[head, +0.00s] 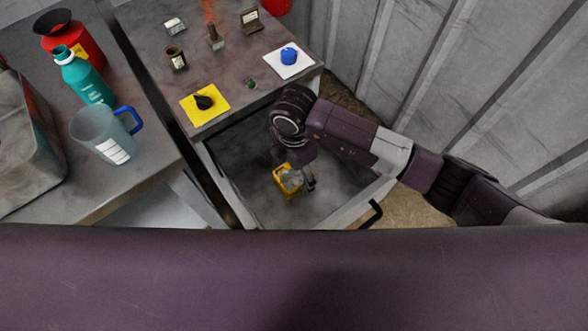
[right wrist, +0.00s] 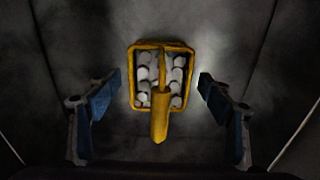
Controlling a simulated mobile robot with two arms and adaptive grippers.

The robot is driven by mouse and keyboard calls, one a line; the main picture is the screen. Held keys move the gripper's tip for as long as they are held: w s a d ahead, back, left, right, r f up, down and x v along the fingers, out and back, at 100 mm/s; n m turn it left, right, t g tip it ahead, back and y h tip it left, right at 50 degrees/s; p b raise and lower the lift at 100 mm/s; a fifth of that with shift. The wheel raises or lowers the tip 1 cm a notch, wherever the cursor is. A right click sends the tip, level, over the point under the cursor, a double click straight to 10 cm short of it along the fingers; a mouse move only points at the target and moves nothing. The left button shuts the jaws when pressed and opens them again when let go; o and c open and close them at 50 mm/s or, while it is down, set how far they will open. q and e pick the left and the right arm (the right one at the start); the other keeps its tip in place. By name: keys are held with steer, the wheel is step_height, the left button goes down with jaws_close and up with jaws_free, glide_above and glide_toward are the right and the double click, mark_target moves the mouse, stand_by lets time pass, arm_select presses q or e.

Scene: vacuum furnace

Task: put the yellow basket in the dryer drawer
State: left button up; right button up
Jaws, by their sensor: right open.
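The yellow basket (head: 289,178) sits inside the open drawer (head: 240,150), on its grey floor. In the right wrist view the basket (right wrist: 161,60) holds several whitish round pieces and has a yellow handle across its middle. My right gripper (head: 305,178) reaches down into the drawer beside the basket. In the right wrist view its blue-padded fingers (right wrist: 158,92) are spread wide on either side of the basket, apart from it. My left gripper is not in view.
The tabletop above the drawer holds a yellow mat (head: 214,108) with a black item, a white mat (head: 281,67) with a blue item, and small containers. A left table bears a jug (head: 98,137) and bottles (head: 84,78). A corrugated wall (head: 440,60) stands right.

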steer(key=shift+r, duration=0.1)
step_height(320, 180, up, 12)
steer(key=shift+f+b, duration=0.15)
steer(key=shift+b, duration=0.15)
stand_by(0.4)
